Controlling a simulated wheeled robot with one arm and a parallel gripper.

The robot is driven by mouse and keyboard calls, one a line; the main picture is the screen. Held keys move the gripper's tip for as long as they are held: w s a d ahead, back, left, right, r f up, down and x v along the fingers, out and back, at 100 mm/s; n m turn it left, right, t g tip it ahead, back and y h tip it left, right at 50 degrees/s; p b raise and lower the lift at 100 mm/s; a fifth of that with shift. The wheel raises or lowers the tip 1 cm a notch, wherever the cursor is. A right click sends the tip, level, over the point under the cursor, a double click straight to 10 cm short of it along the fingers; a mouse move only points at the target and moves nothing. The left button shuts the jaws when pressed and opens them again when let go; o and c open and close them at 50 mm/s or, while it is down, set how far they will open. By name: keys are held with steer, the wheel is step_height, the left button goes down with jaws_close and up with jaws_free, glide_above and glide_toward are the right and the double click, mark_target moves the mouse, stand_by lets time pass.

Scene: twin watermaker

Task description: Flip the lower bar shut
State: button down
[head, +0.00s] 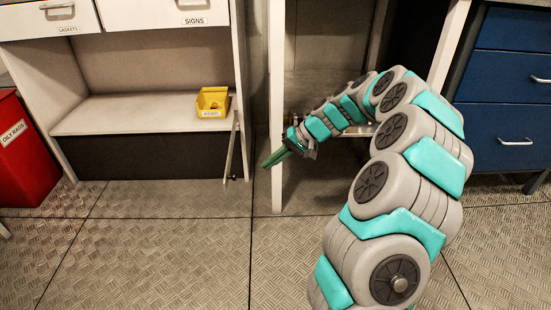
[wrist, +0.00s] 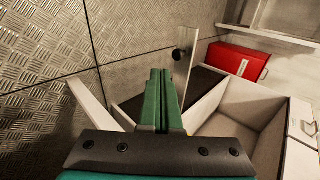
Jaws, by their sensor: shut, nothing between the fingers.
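A thin pale bar (head: 232,152) slants at the lower right edge of the white cabinet, its low end near the floor. In the wrist view a pale upright strip (wrist: 188,62) with a dark round knob, which looks like this bar, stands just beyond the fingertips and slightly right. My gripper (head: 266,165) has green fingers, shut and empty, pointing left and down toward the bar. It also shows in the wrist view (wrist: 160,74). A gap shows between fingers and bar in the head view; I cannot tell its depth.
A white post (head: 276,190) stands right beside my gripper. A yellow bin (head: 212,103) sits on the cabinet shelf (head: 140,115). A red oily-rags bin (head: 22,150) stands at left, blue drawers (head: 510,90) at right. The metal floor in front is clear.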

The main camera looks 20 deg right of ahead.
steer(key=w+a+f+b, duration=0.1)
steer(key=w+a+f, duration=0.1)
steer(key=a, duration=0.5)
steer(key=shift+w+f, duration=0.35)
steer(key=shift+f, duration=0.5)
steer(key=shift+a, duration=0.15)
